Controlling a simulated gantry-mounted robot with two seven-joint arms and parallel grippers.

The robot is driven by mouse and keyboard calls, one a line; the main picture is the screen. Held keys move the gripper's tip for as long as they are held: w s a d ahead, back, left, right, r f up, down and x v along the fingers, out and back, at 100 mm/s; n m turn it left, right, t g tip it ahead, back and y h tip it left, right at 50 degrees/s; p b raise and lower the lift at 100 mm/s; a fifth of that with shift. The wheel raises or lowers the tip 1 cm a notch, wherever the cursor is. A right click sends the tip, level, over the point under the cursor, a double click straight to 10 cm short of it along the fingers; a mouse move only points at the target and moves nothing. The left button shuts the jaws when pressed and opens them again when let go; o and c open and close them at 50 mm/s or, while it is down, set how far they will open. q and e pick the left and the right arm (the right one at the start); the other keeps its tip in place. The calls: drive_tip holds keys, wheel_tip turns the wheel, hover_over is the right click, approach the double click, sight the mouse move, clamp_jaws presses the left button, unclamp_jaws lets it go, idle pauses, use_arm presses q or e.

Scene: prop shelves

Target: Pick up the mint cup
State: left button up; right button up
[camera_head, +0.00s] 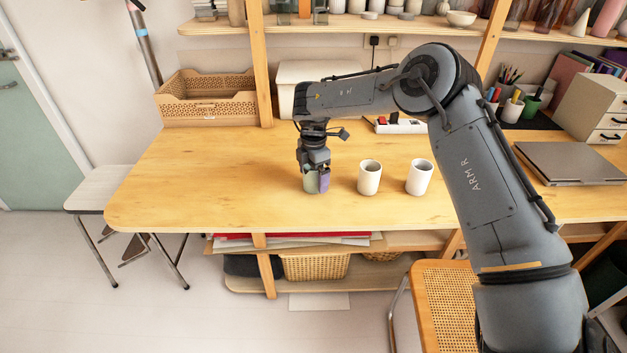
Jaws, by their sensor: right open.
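The mint cup (311,185) stands upright on the wooden table, leftmost in a row with two cream cups. My right gripper (316,177) points down at it from above. Its fingers are open and at the cup, overlapping its upper part and right side in the view. The gripper hides most of the cup's rim, and I cannot tell whether the fingers touch it. My left gripper is not in view.
Two cream cups (369,178) (419,178) stand to the right of the mint cup. A wooden crate (208,104) and a white box (289,88) sit at the back. A laptop (571,163) lies at the right. The table's left part is clear.

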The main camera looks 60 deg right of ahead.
drive_tip(key=shift+c, duration=0.4)
drive_tip(key=c, duration=1.2)
drive_tip(key=shift+r, duration=0.2)
drive_tip(key=shift+c, duration=0.2)
